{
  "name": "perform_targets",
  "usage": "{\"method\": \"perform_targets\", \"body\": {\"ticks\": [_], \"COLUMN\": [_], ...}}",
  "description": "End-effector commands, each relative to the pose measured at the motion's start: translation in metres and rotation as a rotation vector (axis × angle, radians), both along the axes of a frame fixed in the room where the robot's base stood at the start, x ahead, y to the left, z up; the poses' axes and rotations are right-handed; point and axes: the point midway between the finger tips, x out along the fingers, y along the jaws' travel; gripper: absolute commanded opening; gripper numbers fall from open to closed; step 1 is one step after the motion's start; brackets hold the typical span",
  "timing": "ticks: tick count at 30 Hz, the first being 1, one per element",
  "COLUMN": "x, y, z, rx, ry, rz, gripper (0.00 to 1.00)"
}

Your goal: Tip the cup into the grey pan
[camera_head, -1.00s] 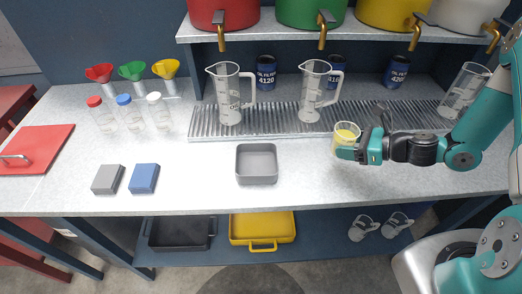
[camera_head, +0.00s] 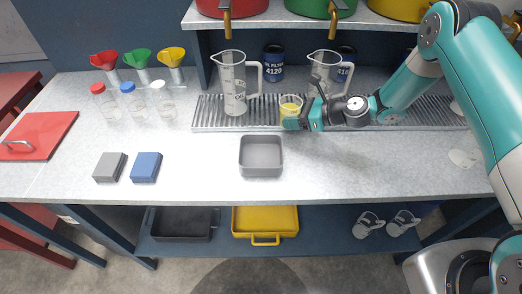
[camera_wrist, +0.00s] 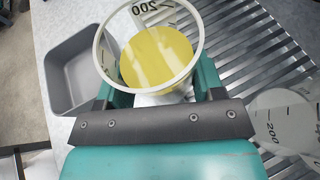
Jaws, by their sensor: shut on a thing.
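The cup (camera_head: 291,106) is clear, with measuring marks and yellow liquid inside. My gripper (camera_head: 292,122) is shut on it. In the wrist view the cup (camera_wrist: 150,50) sits between the two fingers of my gripper (camera_wrist: 155,95), its rim facing the camera and the yellow liquid covering its bottom. The cup looks about upright, behind and to the right of the pan in the head view. The grey pan (camera_head: 261,171) stands on the bench and looks empty.
Two clear measuring jugs (camera_head: 233,82) (camera_head: 322,75) stand on the ribbed drain grate (camera_head: 205,115) behind. Grey (camera_head: 110,167) and blue (camera_head: 146,167) blocks lie left of the pan. Capped bottles (camera_head: 133,99) stand further back left. The bench in front of the grate is clear around the pan.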

Motion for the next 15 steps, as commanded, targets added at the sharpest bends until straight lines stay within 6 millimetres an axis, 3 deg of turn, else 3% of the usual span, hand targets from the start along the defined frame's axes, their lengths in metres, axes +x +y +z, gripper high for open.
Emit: {"method": "perform_targets", "body": {"ticks": [6, 15], "x": [0.007, 0.007], "y": [0.023, 0.025], "z": [0.003, 0.003], "rx": [0.009, 0.01], "ry": [-0.005, -0.006], "rz": [0.02, 0.019], "gripper": [0.29, 0.29]}}
